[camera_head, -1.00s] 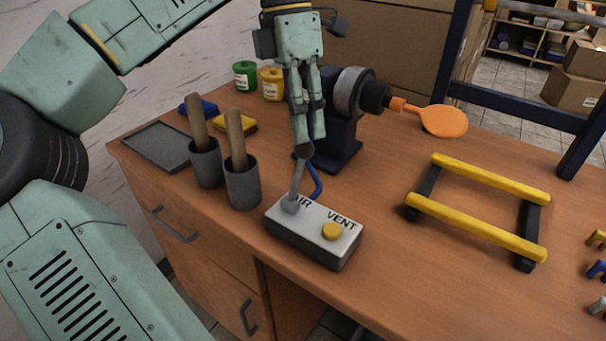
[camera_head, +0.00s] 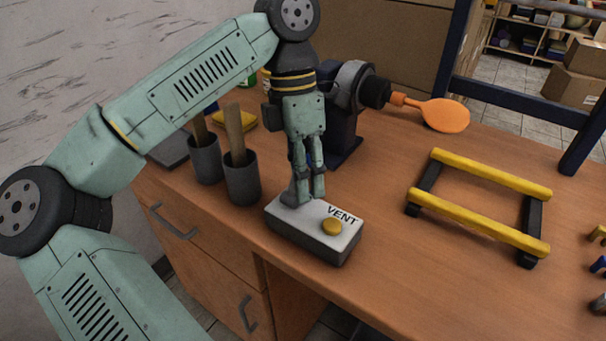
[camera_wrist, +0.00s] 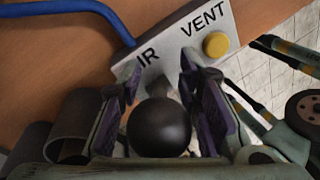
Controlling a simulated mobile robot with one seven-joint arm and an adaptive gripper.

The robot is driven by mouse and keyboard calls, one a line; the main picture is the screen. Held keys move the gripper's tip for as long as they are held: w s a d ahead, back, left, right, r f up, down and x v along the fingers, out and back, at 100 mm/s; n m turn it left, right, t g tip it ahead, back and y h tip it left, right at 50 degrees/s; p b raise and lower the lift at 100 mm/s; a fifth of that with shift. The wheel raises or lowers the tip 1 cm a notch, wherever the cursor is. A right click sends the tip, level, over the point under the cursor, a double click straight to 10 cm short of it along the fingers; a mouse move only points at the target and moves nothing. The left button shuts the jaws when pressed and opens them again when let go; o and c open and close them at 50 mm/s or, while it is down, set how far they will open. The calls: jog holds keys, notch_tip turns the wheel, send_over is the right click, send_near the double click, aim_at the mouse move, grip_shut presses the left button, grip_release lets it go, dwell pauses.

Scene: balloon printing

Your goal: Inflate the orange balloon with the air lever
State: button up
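The orange balloon (camera_head: 446,115) is flat and paddle-shaped, fitted on the black nozzle (camera_head: 376,92) of the dark blue inflator stand. The control box (camera_head: 290,226) has a light top marked AIR and VENT; it also shows in the wrist view (camera_wrist: 185,42). My gripper (camera_head: 302,197) is low over its AIR end and hides most of the lever in the head view. In the wrist view the lever's black ball knob (camera_wrist: 160,127) sits between the two fingers of my gripper (camera_wrist: 165,112), which stand apart on either side of it. A firm grip is not visible.
The yellow VENT button (camera_head: 332,226) is right of my gripper. Two grey cups (camera_head: 242,180) (camera_head: 205,162) with wooden sticks stand close on the left. A yellow-barred rack (camera_head: 480,222) is on the right. The desk between box and rack is clear.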

grip_shut()
dwell(0.3)
dwell(0.6)
